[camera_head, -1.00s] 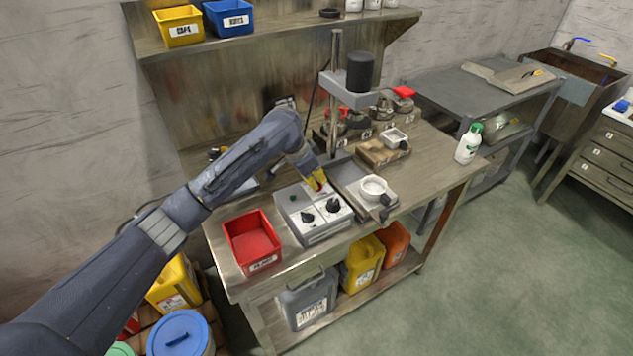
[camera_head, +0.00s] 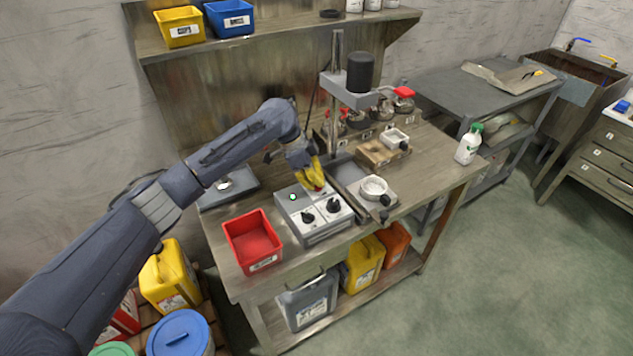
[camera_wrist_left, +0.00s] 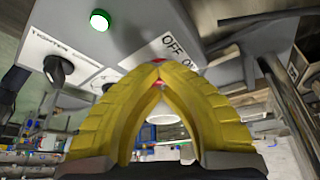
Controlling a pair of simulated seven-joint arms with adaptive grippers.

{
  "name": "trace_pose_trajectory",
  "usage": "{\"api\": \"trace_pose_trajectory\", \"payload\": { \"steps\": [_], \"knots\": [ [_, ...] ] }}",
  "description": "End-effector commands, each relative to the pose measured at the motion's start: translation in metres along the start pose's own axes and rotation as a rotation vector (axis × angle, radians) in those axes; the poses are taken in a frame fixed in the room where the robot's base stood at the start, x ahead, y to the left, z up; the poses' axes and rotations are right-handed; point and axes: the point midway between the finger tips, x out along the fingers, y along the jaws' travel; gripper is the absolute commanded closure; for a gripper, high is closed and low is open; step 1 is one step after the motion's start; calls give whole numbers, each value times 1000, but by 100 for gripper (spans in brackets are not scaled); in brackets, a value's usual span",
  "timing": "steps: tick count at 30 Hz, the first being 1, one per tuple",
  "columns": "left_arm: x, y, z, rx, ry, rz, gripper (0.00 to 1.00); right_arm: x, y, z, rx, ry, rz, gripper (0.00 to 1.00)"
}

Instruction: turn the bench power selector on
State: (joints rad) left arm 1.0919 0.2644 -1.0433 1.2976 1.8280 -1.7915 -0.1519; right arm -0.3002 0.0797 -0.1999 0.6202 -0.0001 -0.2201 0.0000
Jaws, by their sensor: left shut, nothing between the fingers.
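The grey power box (camera_head: 314,214) stands on the bench with two black knobs on its white front panel. A round lamp (camera_head: 292,197) on its top glows green; it also shows lit in the left wrist view (camera_wrist_left: 99,21). A white OFF/ON label (camera_wrist_left: 174,46) sits beside my fingertips. My left gripper (camera_head: 317,187), with yellow fingers, is shut and empty at the back right of the box top. In the wrist view its tips (camera_wrist_left: 157,72) meet in front of a small red patch. The selector itself is mostly hidden behind them. My right gripper is out of view.
A red bin (camera_head: 252,241) stands left of the box. A plate with a white dish (camera_head: 374,188) is close on the right. A stand with a black cylinder (camera_head: 360,72) rises behind. A bottle (camera_head: 468,144) stands at the bench's right end.

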Motion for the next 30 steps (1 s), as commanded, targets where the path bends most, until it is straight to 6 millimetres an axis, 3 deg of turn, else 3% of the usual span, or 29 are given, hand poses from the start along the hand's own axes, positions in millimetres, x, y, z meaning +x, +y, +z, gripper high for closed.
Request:
{"api": "trace_pose_trajectory", "payload": {
  "steps": [1,12,27,30],
  "knots": [
    [3,0,7,0,-13,3,100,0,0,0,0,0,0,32],
    [2,-1,7,2,-14,2,100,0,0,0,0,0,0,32],
    [2,0,6,3,-10,2,43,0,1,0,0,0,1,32],
    [1,0,4,3,-8,1,42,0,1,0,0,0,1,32]
  ]
}}
